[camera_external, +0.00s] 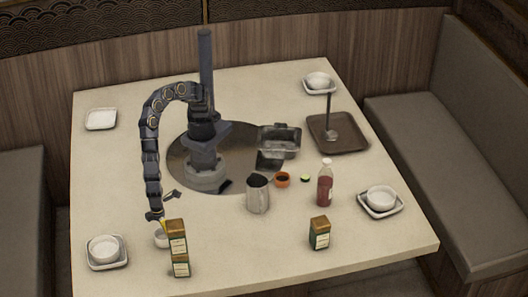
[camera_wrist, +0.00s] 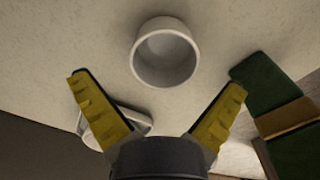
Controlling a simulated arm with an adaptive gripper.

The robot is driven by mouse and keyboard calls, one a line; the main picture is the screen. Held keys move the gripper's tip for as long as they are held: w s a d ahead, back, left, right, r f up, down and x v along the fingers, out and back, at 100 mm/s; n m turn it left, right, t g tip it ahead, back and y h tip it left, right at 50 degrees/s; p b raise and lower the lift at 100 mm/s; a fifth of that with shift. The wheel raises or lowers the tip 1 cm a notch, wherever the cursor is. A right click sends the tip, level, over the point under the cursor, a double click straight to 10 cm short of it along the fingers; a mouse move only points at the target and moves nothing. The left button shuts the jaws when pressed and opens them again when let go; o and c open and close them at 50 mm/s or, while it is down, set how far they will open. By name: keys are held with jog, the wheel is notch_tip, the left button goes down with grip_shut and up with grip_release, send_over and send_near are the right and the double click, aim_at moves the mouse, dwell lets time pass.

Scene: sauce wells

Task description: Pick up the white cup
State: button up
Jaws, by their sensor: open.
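The white cup (camera_external: 160,240) stands on the table at the front left, partly hidden by a green and gold box in the external view. In the wrist view the cup (camera_wrist: 165,52) is upright and open-topped, beyond the fingertips and roughly centred between them. My gripper (camera_external: 157,218) is just above and behind the cup. In the wrist view my gripper (camera_wrist: 158,84) has its two yellow fingers spread wide with nothing between them.
Green and gold boxes (camera_external: 177,237) stand close to the cup's right; one shows near the right finger (camera_wrist: 268,88). A white bowl on a square plate (camera_external: 104,250) lies to the left.

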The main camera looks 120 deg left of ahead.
aim_at(164, 238)
jog(key=f, duration=0.4)
jog(key=shift+w+a+f, duration=0.15)
jog(key=shift+w+f, duration=0.05)
jog(key=shift+w, duration=0.05)
jog(key=c, duration=1.1)
